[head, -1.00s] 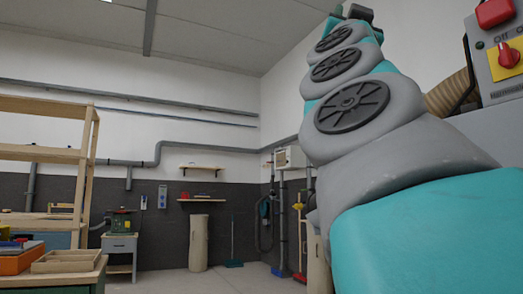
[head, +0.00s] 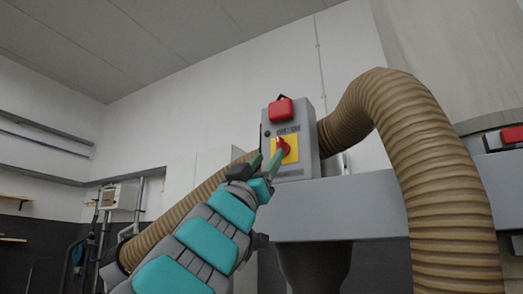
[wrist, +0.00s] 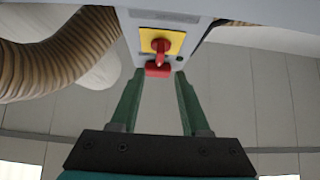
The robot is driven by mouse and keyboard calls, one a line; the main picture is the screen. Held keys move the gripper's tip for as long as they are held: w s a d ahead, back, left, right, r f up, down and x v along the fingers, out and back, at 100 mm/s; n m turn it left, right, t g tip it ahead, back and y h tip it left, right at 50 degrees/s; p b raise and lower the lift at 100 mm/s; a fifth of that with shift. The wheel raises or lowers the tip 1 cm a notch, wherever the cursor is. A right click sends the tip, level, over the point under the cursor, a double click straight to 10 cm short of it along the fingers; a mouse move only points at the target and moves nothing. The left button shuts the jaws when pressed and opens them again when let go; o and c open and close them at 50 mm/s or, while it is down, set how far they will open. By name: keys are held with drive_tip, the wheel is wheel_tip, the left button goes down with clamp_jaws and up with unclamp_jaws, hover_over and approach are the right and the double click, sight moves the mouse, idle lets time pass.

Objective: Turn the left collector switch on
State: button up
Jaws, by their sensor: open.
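The left collector switch is a red rotary knob (head: 284,148) on a yellow plate, on the front of a grey control box (head: 303,118). Its handle points toward the box's red cap (head: 281,110). In the wrist view the knob (wrist: 160,48) appears beyond the fingertips, with the red cap (wrist: 158,70) nearer the fingers. My gripper (head: 267,163) is open and empty, with its green fingers reaching toward the knob. In the wrist view the gripper (wrist: 159,75) has its fingers spread apart. Whether a finger touches the box is unclear.
A ribbed tan hose (head: 432,150) arches right of the box, and another hose section runs behind my arm. A grey beam (head: 385,205) lies below the box. Open space lies to the left.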

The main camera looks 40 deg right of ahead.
sight(278, 145)
drive_tip(key=shift+p+x, duration=0.8)
drive_tip(key=shift+x, duration=2.8)
drive_tip(key=shift+c, duration=0.2)
drive_tip(key=shift+f, duration=0.1)
clamp_jaws()
drive_tip(key=shift+d, duration=0.1)
